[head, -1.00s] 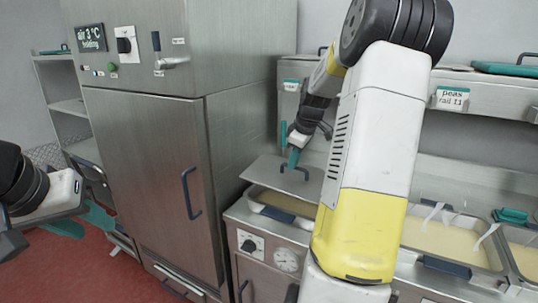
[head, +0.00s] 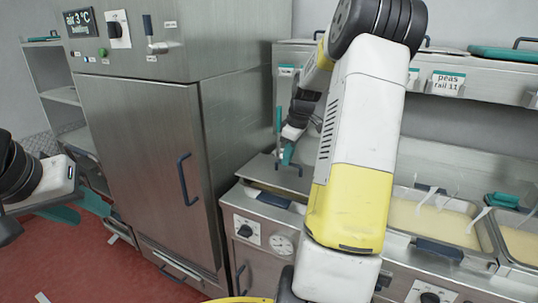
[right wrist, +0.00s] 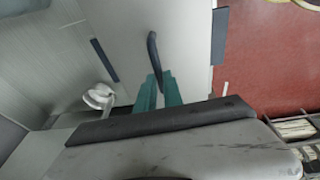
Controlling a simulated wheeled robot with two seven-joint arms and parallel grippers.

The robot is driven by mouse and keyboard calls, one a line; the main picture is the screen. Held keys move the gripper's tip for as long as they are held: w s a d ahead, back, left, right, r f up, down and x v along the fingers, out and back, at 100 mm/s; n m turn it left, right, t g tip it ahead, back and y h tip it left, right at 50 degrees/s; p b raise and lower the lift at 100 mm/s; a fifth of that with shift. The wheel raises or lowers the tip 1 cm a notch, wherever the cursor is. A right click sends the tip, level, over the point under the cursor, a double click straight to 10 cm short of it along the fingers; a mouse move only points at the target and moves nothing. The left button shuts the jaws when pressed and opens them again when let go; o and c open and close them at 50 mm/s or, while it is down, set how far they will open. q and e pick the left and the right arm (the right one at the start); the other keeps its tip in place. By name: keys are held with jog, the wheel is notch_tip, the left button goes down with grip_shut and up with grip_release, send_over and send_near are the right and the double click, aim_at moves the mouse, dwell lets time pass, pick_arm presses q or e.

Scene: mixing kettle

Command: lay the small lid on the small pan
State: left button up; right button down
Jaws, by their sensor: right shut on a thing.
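My right gripper (head: 287,157) is shut on the dark handle (right wrist: 153,50) of the small lid, a flat grey metal plate (head: 262,171). In the right wrist view its teal fingers (right wrist: 159,91) close on that handle, with the lid (right wrist: 185,40) beyond them. The lid is over the small pan (head: 250,190) in the counter; a strip of the pan with a dark front grip shows in front of the lid's edge. Whether lid and rim touch I cannot tell. My left gripper (head: 80,208) is empty and open at the far left, away from the counter.
A tall steel cabinet (head: 140,150) stands left of the counter. Pans with pale yellow contents (head: 430,218) lie to the right of my right arm, which hides part of the counter. Red floor (head: 60,265) is open at left.

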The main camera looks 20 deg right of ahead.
aim_at(288, 169)
jog(key=shift+f, duration=0.2)
dwell(0.3)
jog(key=shift+s+x, duration=0.2)
jog(key=shift+x, duration=0.75)
jog(key=shift+d+f, duration=0.1)
jog(key=shift+f, duration=0.2)
jog(key=c, duration=1.4)
grip_release()
jog(key=shift+o, duration=0.5)
jog(key=o, duration=0.4)
